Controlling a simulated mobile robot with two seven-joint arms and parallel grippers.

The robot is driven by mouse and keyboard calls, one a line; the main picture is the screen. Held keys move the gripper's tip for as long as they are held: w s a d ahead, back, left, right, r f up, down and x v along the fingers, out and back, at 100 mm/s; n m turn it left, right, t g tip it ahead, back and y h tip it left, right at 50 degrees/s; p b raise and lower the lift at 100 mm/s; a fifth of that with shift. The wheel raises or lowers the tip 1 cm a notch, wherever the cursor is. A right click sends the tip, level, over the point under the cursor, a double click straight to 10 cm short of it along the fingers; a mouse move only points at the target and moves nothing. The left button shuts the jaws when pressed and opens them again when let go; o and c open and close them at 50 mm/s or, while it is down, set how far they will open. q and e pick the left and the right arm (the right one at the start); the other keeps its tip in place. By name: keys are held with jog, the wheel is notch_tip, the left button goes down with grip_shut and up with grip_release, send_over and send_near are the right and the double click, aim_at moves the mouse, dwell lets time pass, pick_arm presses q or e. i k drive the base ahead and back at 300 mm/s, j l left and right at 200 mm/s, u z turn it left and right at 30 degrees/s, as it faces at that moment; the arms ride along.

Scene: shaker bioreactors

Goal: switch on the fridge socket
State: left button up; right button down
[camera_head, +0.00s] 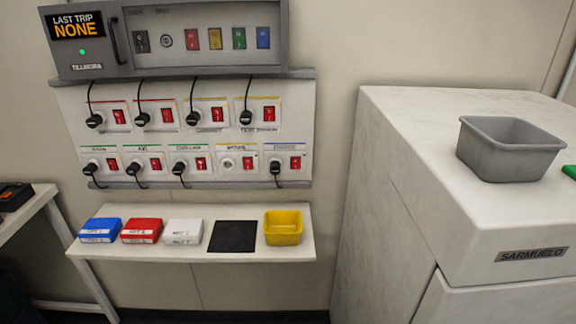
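A white socket panel (300,120) on the wall holds two rows of sockets, each with a red rocker switch. The label of the bottom-right socket (284,152), under a blue line, is blurred and may read fridge. A black plug (275,168) sits in it with its cable hanging down. Its red switch (295,163) is to the right of the plug; its on or off position is too small to tell. Other labels are also hard to read. Neither of my grippers is in view.
A grey unit (190,70) showing "LAST TRIP NONE" (75,26) is above the panel. A shelf (190,254) below bears blue (100,230), red (142,231) and white boxes (183,232), a black mat (233,237) and a yellow bin (283,228). A white cabinet (400,180) with a grey tub (510,150) stands right.

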aim_at(295, 161)
jog(key=i+j, duration=0.2)
jog(key=i+j+z, duration=0.15)
jog(key=j, duration=0.25)
jog(key=i+j, duration=0.25)
jog(key=i+j+z, duration=0.05)
jog(key=j, duration=0.05)
